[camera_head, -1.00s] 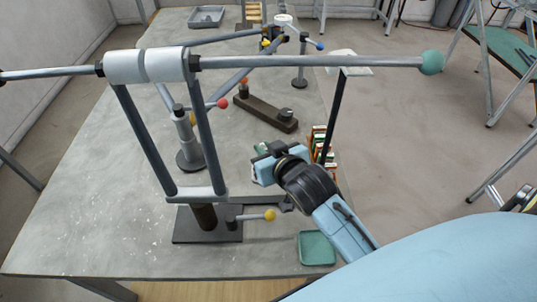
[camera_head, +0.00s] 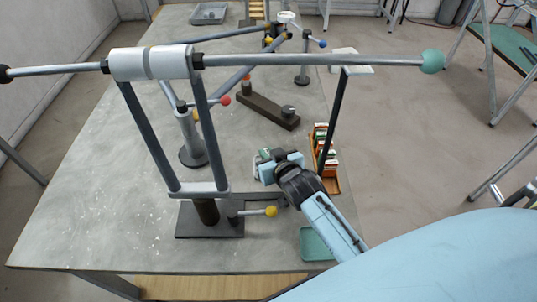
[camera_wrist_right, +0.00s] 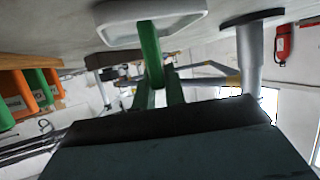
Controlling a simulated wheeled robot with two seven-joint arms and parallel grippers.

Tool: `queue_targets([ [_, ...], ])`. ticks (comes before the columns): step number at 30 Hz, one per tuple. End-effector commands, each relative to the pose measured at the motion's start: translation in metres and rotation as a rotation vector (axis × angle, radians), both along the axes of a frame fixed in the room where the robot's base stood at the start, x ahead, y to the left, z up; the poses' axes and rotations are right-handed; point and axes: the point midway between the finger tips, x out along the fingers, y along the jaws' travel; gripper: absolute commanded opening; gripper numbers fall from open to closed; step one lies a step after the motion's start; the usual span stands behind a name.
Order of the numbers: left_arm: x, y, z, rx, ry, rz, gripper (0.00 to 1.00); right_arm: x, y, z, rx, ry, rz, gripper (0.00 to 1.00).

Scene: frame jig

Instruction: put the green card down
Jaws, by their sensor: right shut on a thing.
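The green card (camera_wrist_right: 151,50) stands out from between the two fingers of my right gripper (camera_wrist_right: 160,92) in the right wrist view. The gripper is shut on it. In the head view my right gripper (camera_head: 266,164) is above the table, left of the card rack, and only a bit of green shows at its tip. A pale rounded rim (camera_wrist_right: 150,22) lies just beyond the card's far end in the wrist view; I cannot tell whether they touch. My left gripper is not in view.
An orange rack (camera_head: 330,180) of several cards stands right of the gripper. A teal tray (camera_head: 316,243) lies at the table's near right edge. A dark stand with a yellow-knobbed lever (camera_head: 271,211) is left of my arm. A long metal bar (camera_head: 310,60) spans above the table.

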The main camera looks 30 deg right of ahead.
Motion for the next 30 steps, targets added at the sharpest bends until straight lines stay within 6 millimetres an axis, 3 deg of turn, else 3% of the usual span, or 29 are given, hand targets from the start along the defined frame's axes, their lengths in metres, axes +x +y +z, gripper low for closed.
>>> queue_targets([
  [9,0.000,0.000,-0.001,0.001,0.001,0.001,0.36,0.000,0.000,-0.003,0.000,-0.001,0.000,0.00],
  [10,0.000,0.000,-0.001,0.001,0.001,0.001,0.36,0.000,0.000,-0.002,0.000,-0.001,0.000,0.16],
  [14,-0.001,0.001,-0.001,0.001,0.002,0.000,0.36,0.000,0.000,-0.002,0.000,-0.001,0.000,0.33],
  [24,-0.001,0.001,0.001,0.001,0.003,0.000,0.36,0.000,0.000,0.002,0.000,-0.002,0.000,0.34],
  [30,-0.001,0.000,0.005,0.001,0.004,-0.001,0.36,-0.024,0.001,0.011,0.000,0.000,0.000,0.34],
])
